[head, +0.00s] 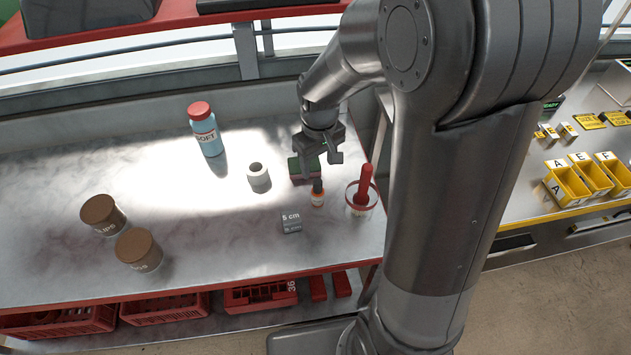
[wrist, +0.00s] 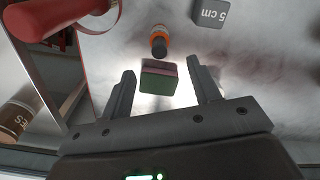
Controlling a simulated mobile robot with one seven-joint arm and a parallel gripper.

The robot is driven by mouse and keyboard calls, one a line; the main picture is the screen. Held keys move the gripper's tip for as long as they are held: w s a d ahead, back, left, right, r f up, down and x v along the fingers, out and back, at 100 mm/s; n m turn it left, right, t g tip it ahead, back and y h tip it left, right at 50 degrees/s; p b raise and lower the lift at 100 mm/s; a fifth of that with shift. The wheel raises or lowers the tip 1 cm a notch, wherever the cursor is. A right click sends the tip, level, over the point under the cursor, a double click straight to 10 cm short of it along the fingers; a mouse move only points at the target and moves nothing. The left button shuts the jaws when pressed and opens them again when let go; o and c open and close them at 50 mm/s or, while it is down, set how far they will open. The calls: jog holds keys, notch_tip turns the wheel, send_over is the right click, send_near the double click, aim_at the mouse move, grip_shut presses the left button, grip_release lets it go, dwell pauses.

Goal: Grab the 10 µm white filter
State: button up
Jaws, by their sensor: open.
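A short white cylinder (head: 259,174) with a dark hole in its top stands on the metal bench in the head view. It is the only plainly white small item there, but I cannot read a 10 µm marking on it. My gripper (head: 321,162) is open, to the right of the cylinder and over a small green and red block (head: 297,170). In the wrist view my gripper's fingers (wrist: 160,70) are apart, with the block (wrist: 159,80) showing between them. Nothing is held. The white cylinder does not show in the wrist view.
A small orange bottle (head: 318,194), a grey 5 cm cube (head: 291,221) and a red-handled tool in a round dish (head: 362,193) stand close by. A blue SOFT bottle (head: 206,130) stands behind. Two brown-lidded jars (head: 139,250) stand at left. Bench between them is clear.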

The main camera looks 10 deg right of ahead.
aim_at(318, 189)
jog(key=shift+w+a+f, duration=0.1)
jog(key=shift+w+f, duration=0.05)
jog(key=shift+f, duration=0.6)
jog(key=shift+w+f, duration=0.2)
jog(key=shift+f, duration=4.95)
jog(key=shift+c, duration=0.5)
jog(key=c, duration=1)
jog(key=shift+o, duration=0.2)
